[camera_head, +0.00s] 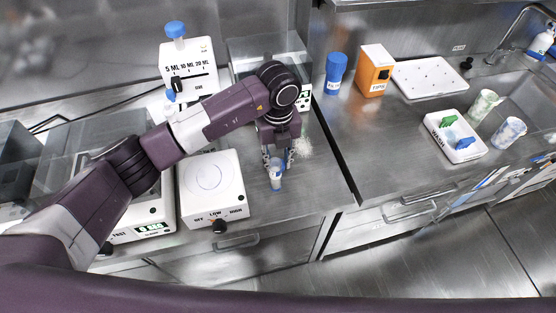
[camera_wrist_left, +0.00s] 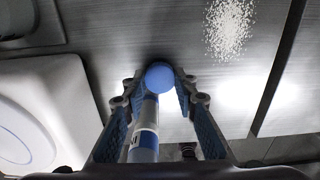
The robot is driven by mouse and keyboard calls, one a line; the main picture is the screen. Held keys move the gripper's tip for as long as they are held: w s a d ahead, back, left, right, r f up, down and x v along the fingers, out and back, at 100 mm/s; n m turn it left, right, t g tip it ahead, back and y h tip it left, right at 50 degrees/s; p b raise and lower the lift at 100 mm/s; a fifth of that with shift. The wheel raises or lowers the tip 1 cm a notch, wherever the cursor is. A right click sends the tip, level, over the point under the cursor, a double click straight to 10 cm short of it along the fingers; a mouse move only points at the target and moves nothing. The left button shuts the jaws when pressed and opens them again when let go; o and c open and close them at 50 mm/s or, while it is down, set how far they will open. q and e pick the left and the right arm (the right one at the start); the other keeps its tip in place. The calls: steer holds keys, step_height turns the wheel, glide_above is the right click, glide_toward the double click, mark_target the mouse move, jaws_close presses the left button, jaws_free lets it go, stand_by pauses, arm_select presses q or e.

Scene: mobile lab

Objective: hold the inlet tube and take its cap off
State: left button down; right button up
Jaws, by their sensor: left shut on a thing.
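My left gripper (camera_head: 278,158) points down over the steel bench and is shut on the inlet tube (camera_head: 276,182). The tube is a small, slim cylinder with white and blue on it. In the left wrist view the tube (camera_wrist_left: 146,136) lies between the two blue-padded fingers of the gripper (camera_wrist_left: 156,95). A round blue cap (camera_wrist_left: 159,76) is on its far end. In the head view I cannot make out the cap separately. My right gripper is in neither view.
A white stirrer-like unit with a knob (camera_head: 212,189) stands just left of the tube. White granules (camera_head: 304,145) lie behind it. A blue-lidded jar (camera_head: 335,73), an orange box (camera_head: 375,72) and a white tray (camera_head: 455,136) are to the right. Bench between is clear.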

arm_select(q)
steer(key=shift+f, duration=0.4)
steer(key=shift+f, duration=0.2)
steer(key=c, duration=1.5)
jaws_free()
steer(key=shift+c, duration=0.2)
